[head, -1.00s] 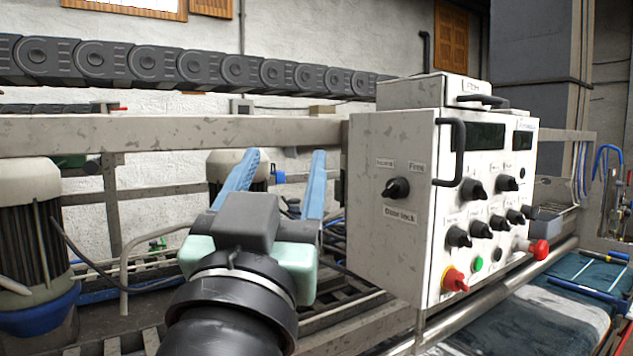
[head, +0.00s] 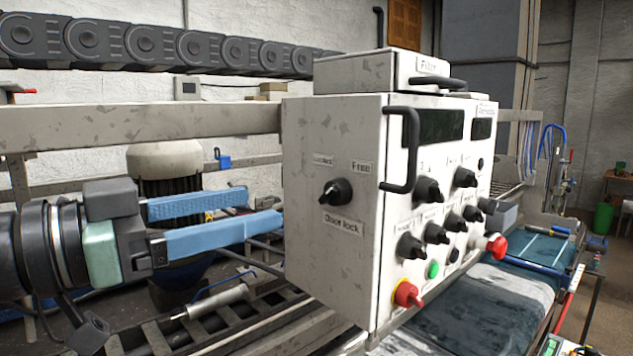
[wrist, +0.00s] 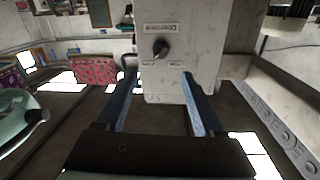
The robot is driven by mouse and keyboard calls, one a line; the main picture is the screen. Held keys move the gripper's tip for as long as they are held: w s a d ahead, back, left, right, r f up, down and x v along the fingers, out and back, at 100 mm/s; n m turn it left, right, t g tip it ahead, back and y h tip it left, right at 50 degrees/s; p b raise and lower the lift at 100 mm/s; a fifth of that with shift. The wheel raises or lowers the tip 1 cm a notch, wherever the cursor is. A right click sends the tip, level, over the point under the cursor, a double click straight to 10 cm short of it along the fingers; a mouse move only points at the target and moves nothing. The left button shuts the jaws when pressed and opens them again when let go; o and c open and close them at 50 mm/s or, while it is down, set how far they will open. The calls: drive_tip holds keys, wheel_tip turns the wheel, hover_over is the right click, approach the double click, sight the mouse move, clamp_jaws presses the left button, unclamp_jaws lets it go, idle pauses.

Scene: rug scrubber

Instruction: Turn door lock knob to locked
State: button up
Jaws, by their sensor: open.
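The door lock knob (head: 336,192) is a black rotary knob on the left side face of a white control box (head: 330,270). A "Free" label sits at its upper right, another label at its upper left, and a "Door lock" label below it. My gripper (head: 265,208) is open and empty, left of the knob and apart from it, its blue fingers pointing right toward that face. In the wrist view the knob (wrist: 161,47) shows upside down, ahead of and between the fingers (wrist: 158,80). The exact direction of the knob's pointer is hard to tell.
The box front carries several black knobs, a green button (head: 433,270), a red knob (head: 407,294) and a red button (head: 496,246). A black handle (head: 402,150) stands out near the box's front edge. A grey beam (head: 140,124) runs behind my gripper.

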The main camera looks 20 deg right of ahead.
sight(324, 193)
drive_tip(key=p+x, duration=0.4)
drive_tip(key=x, duration=0.5)
drive_tip(key=shift+d, duration=0.25)
drive_tip(key=shift+w+d+f, duration=0.1)
drive_tip(key=shift+w+d, duration=0.15)
drive_tip(key=shift+d, duration=0.15)
clamp_jaws()
